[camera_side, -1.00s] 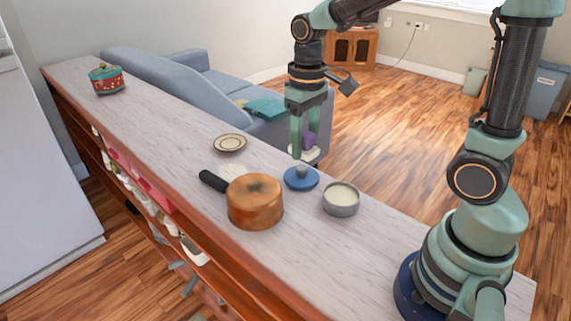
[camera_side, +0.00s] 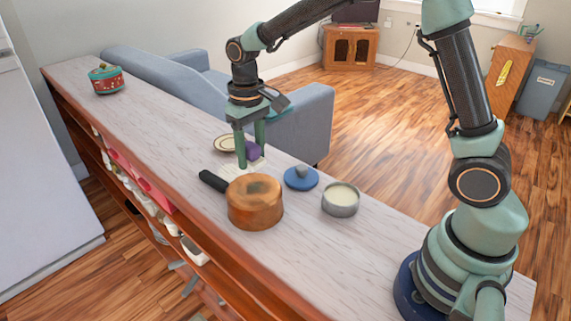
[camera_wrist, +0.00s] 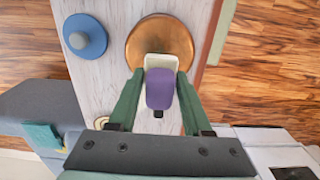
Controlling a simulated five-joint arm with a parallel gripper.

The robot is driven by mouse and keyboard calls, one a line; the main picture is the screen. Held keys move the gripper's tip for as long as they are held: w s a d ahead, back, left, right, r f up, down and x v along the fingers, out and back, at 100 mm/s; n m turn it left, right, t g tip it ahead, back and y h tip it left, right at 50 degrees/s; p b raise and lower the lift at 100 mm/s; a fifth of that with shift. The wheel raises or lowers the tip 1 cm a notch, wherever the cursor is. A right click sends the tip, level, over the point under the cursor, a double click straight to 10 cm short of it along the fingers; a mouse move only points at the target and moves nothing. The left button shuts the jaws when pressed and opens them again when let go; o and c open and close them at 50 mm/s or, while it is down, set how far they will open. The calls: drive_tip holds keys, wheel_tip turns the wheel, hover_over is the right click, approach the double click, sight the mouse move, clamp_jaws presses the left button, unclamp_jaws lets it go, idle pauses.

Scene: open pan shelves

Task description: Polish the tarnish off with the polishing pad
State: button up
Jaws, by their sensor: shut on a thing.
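My gripper (camera_side: 251,159) is shut on the polishing pad, which has a purple handle (camera_wrist: 160,92) and a white pad face (camera_wrist: 161,62). The pad is held just behind and above the far edge of the copper pan (camera_side: 256,206). In the wrist view the white face overlaps the near edge of the pan (camera_wrist: 160,33); whether it touches cannot be told. The pan sits on the counter with its flat, round face up and its black handle (camera_side: 213,181) pointing left. A dull, darker patch of tarnish (camera_side: 262,186) shows faintly on that face.
A blue lid or disc with a knob (camera_side: 301,179) and a grey tin of pale paste (camera_side: 341,200) stand right of the pan. A cream saucer (camera_side: 224,143) is behind the gripper. The counter (camera_side: 160,122) between is clear.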

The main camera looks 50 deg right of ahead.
sight(267, 179)
drive_tip(key=shift+f, duration=0.15)
drive_tip(key=shift+f, duration=2.45)
drive_tip(key=shift+a, duration=0.15)
drive_tip(key=shift+s+a, duration=0.15)
drive_tip(key=shift+a, duration=1.9)
drive_tip(key=shift+f, duration=0.9)
drive_tip(key=shift+d, duration=2.2)
drive_tip(key=shift+w+d, duration=0.15)
drive_tip(key=shift+d, duration=0.95)
drive_tip(key=shift+w+d, duration=0.15)
drive_tip(key=shift+d, duration=0.95)
